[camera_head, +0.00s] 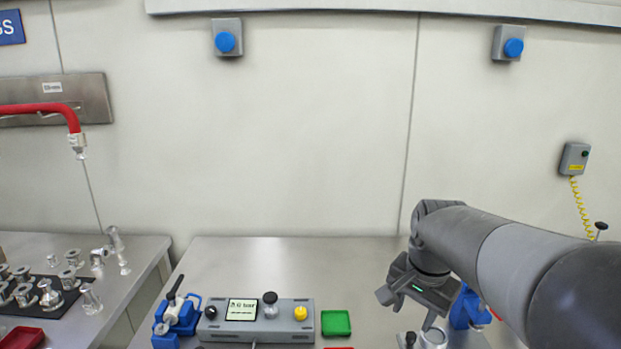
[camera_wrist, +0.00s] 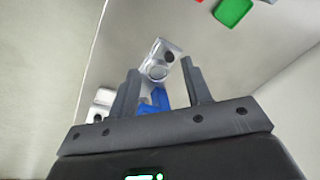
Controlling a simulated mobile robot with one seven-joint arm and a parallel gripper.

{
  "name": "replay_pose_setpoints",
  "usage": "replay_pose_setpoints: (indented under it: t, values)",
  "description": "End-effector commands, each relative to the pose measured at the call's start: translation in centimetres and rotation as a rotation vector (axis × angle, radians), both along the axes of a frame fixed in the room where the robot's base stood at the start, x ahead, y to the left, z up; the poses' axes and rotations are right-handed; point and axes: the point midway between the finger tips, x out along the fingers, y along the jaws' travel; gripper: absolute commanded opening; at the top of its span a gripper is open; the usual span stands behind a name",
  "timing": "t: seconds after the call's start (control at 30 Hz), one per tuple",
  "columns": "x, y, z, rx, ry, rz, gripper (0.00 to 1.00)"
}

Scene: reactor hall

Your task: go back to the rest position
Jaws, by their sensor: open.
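My gripper (camera_head: 408,312) hangs over the right part of the steel bench, tilted downward, at the end of my arm that reaches in from the right. In the wrist view its two fingers (camera_wrist: 160,82) stand apart and it is open. A silver metal part with a round opening (camera_wrist: 158,68) shows beyond and between the fingertips, with a blue holder (camera_wrist: 153,103) below it in the picture. I cannot tell how far they are from the fingers. In the head view a blue fixture (camera_head: 463,310) stands just right of my gripper, partly hidden by my arm.
A grey control box (camera_head: 258,328) with a small screen and a blue clamp (camera_head: 172,325) stand left on the bench. A green tray (camera_head: 336,323) lies between box and gripper. A side bench (camera_head: 135,262) holds metal fittings. The back of the main bench is clear.

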Motion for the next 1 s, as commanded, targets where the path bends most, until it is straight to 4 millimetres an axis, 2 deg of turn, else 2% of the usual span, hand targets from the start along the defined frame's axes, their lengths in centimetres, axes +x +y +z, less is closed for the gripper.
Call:
replay_pose_setpoints:
  t: [0.03, 0.3, 0.5, 0.7, 1.0]
  values:
    - [-1.5, 0.5, 0.5, -0.014, -0.03, 0.063, 0.45]
    - [-8.4, 2.6, 0.9, -0.119, -0.159, 0.408, 0.45]
    - [-12.2, 3.6, 0.1, -0.205, -0.234, 0.616, 0.45]
    - [-13.8, 4.0, -0.5, -0.251, -0.267, 0.711, 0.45]
    - [-13.9, 4.0, -0.6, -0.254, -0.269, 0.722, 0.45]
